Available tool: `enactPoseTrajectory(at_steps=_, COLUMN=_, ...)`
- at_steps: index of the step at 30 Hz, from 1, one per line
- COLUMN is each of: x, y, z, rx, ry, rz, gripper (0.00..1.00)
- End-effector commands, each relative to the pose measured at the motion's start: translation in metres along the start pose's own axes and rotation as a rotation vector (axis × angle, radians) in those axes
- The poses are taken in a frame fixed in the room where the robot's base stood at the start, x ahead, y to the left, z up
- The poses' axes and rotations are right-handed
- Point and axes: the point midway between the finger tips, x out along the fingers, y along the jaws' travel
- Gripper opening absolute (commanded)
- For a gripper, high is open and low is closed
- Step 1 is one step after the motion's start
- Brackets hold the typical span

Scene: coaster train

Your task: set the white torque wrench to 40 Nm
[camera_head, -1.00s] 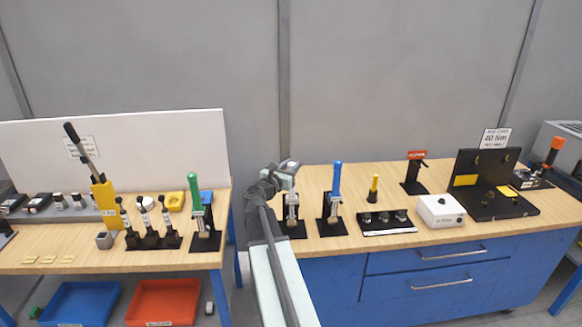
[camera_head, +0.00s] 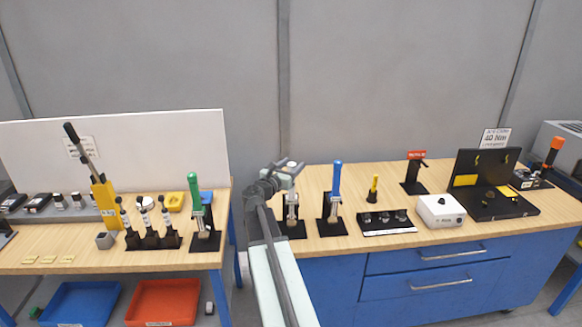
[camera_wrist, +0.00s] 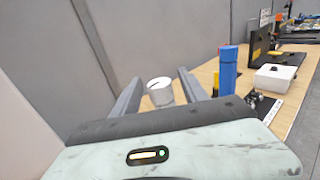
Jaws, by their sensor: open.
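The white torque wrench (camera_head: 291,211) stands upright in a black stand at the left end of the blue-fronted bench, partly hidden by my arm. My gripper (camera_head: 289,163) is open at its upper end. In the wrist view, the white round top of the wrench (camera_wrist: 160,93) shows between the two spread fingers (camera_wrist: 158,77), with a gap on each side. The wrench's scale is too small or hidden to read. A sign reading 40 Nm (camera_head: 495,138) stands behind the black case at the right.
A blue-handled wrench (camera_head: 337,182) stands just right of the white one. A green-handled wrench (camera_head: 195,195) stands on the left table. A socket tray (camera_head: 388,220), white box (camera_head: 441,210) and open black case (camera_head: 497,203) lie further right. A gap separates the tables.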

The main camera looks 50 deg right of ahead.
Motion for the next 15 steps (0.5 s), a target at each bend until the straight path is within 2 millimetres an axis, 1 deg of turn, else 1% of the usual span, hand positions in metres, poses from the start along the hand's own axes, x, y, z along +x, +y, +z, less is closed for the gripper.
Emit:
enactPoseTrajectory(at_steps=2, x=-0.002, y=0.0, z=0.0, rx=0.0, ry=0.0, rz=0.001, gripper=0.51)
enactPoseTrajectory(at_steps=5, x=-0.012, y=0.0, z=0.0, rx=0.0, ry=0.0, rz=0.002, gripper=0.51)
enactPoseTrajectory(at_steps=8, x=-0.028, y=-0.001, z=0.0, rx=0.0, ry=0.0, rz=0.002, gripper=0.51)
enactPoseTrajectory(at_steps=12, x=-0.057, y=-0.001, z=0.0, rx=0.0, ry=0.0, rz=0.002, gripper=0.51)
enactPoseTrajectory(at_steps=15, x=-0.073, y=0.0, z=0.0, rx=0.0, ry=0.0, rz=0.002, gripper=0.51)
